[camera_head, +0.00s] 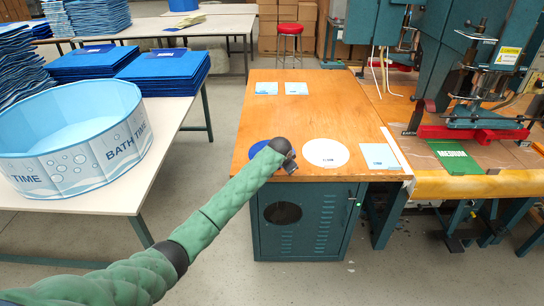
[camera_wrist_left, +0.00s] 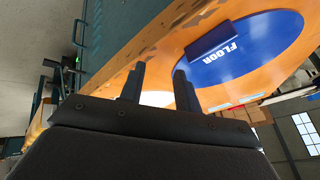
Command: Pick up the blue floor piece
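The blue floor piece (camera_head: 257,150) is a round disc lying flat near the front left corner of the wooden table. In the head view my left arm partly covers it. In the left wrist view the disc (camera_wrist_left: 262,48) shows the word FLOOR and has a raised darker blue block (camera_wrist_left: 214,42) on it. My left gripper (camera_wrist_left: 157,75) is open, with two dark fingers apart and nothing between them. It is close to the disc but apart from it. In the head view the gripper (camera_head: 290,160) is near the table's front edge. My right gripper is not in view.
The wooden table (camera_head: 300,115) also holds a white disc (camera_head: 326,153), a light blue sheet (camera_head: 380,157) and two small cards at the back. A white table at left holds a bath tub (camera_head: 75,140) and blue stacks. A teal press machine (camera_head: 470,80) stands at right.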

